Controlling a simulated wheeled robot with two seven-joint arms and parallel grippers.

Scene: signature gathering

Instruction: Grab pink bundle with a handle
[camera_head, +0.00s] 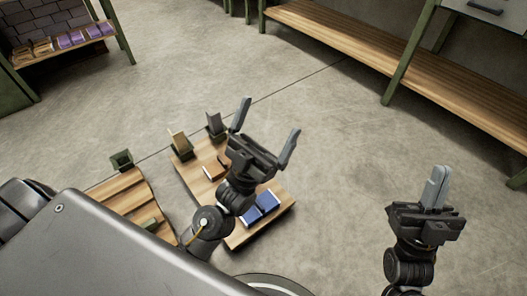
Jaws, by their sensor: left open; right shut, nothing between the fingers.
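My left gripper (269,118) is open and empty, its fingers spread and pointing up the picture. It is above a wooden board on the floor. My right gripper (440,172) is shut and empty over bare floor at the lower right. No bundle with a visible handle can be made out for certain. Several purple-pink items (72,40) sit in a row on a wooden shelf at the upper left, far from both grippers. They are too small to tell whether any has a handle.
The wooden board (243,232) carries blue books (262,207), brown items (214,168) and upright dark holders (215,125). Another wooden board (110,192) lies to its left. A long wooden bench (400,70) with green legs runs along the upper right. The middle floor is clear.

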